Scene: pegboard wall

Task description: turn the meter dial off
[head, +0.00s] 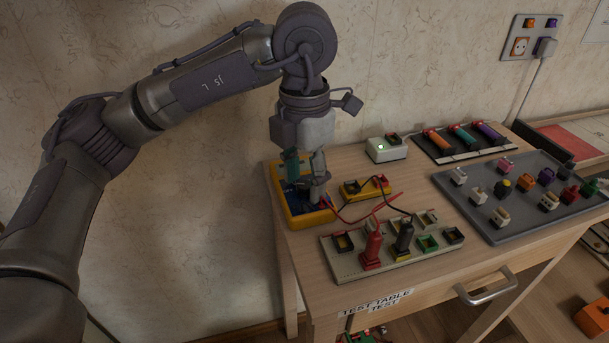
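The meter (308,220) has a yellow body and a blue face and lies at the table's left back corner. My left gripper (312,192) points down over it, with its fingers at the meter's face. The fingers cover the dial, so I cannot see its setting or whether they grip it. My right gripper is not in view.
Red and black leads run from the meter to a red plug (372,252) and a black plug (403,240) on a beige socket board (345,268).

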